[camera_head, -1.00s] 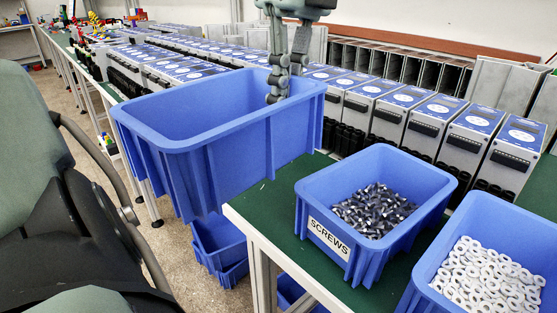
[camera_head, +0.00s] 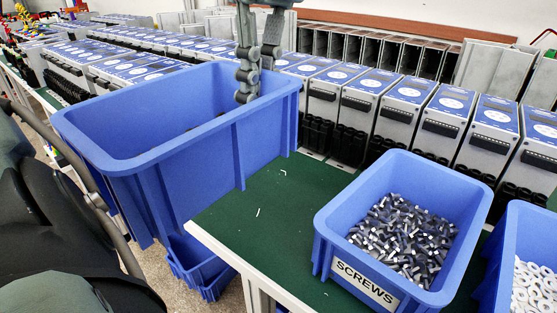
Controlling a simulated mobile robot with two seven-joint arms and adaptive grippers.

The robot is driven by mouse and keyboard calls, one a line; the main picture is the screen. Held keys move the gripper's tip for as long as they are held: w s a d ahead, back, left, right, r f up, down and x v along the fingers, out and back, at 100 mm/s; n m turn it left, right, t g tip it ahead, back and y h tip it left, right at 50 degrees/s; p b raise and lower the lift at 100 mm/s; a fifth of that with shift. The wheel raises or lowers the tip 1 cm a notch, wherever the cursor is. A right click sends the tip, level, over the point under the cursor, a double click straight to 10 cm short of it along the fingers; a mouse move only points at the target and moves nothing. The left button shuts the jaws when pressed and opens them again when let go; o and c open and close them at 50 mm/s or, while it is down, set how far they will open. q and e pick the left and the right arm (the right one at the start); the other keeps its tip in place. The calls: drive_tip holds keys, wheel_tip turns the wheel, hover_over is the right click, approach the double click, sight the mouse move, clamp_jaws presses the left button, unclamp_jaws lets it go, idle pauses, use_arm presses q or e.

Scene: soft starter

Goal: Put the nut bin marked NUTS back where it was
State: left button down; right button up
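A blue bin (camera_head: 190,165) hangs beyond the left end of the green-topped bench. A gripper (camera_head: 257,78), which I take to be my left, comes down from the top edge at the bin's far right rim. One finger is inside the bin, the other appears to be behind the rim, closed on it. The hand above is cut off. My other gripper is not in view.
A blue bin labelled SCREWS (camera_head: 335,240), full of screws, stands on the bench (camera_head: 262,222). A blue bin of white rings (camera_head: 506,235) stands right of it. Grey-blue units (camera_head: 435,125) line the back. Blue bins (camera_head: 200,268) are below. A dark chair (camera_head: 60,215) is left.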

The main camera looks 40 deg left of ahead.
use_arm(q)
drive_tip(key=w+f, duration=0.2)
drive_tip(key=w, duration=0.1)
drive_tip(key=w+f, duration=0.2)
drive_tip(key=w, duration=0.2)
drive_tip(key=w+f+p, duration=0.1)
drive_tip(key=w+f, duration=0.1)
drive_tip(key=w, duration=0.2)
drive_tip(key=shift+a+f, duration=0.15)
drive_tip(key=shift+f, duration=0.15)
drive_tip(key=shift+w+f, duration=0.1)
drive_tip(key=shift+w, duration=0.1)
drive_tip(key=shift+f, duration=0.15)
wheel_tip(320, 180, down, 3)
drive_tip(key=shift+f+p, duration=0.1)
drive_tip(key=shift+p, duration=0.25)
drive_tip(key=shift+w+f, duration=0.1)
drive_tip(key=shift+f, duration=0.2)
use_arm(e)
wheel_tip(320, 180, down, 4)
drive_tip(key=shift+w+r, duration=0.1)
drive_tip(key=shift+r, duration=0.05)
